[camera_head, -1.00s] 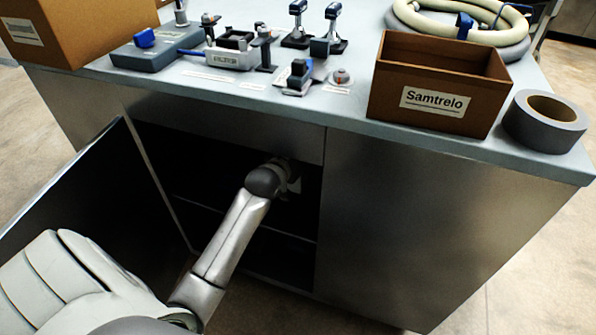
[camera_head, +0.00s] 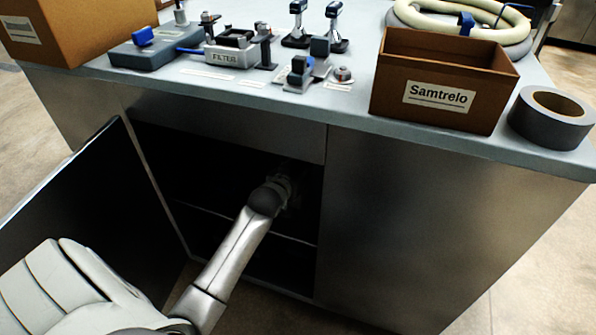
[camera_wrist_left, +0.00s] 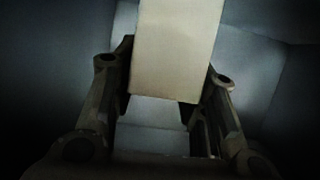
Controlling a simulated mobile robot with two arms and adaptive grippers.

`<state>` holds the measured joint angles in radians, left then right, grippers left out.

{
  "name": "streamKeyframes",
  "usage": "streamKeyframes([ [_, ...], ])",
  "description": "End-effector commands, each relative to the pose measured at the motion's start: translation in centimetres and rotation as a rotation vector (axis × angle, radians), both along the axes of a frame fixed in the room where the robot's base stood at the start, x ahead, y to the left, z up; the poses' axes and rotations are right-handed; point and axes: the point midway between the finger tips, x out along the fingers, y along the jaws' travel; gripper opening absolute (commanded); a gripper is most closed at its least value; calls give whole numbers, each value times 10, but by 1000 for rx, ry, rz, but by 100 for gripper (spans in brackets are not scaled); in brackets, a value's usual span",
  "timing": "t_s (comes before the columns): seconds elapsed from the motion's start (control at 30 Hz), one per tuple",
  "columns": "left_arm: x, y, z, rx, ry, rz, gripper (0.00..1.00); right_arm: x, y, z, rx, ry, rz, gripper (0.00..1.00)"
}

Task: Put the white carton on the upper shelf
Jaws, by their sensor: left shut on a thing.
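In the left wrist view, the white carton (camera_wrist_left: 177,50) is a pale upright block between the fingers of my left gripper (camera_wrist_left: 163,103), which is shut on it. In the head view, my left gripper (camera_head: 290,184) reaches into the open, dark cabinet below the worktop and is hard to make out; the carton cannot be told there. The front edge of a shelf (camera_head: 206,211) crosses the cabinet opening below the gripper. Whether the carton touches the shelf cannot be told. My right gripper is not in view.
The cabinet door (camera_head: 85,205) stands open at the left. A closed panel (camera_head: 410,230) bounds the opening at the right. On the worktop (camera_head: 350,110) are a Samtrelo box (camera_head: 410,108), a tape roll (camera_head: 550,120), a hose (camera_head: 490,38) and several tools.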

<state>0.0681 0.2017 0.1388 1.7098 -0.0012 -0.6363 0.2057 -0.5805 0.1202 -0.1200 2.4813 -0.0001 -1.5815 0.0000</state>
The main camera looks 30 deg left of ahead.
Motion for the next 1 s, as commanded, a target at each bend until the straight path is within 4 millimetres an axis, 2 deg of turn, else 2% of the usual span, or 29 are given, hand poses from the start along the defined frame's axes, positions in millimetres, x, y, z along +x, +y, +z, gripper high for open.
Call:
streamKeyframes([
  [0.1,0,0,-2,0,-1,0,0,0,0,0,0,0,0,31],
  [0.13,0,0,-3,0,0,0,42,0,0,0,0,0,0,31],
  [0.3,0,0,-3,0,0,0,61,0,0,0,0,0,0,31],
  [0.63,0,0,0,0,-1,0,61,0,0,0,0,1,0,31],
  [0.77,-10,-2,5,0,1,0,61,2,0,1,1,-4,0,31],
  [1.0,-47,-11,22,-1,2,0,61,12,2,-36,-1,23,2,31],
])
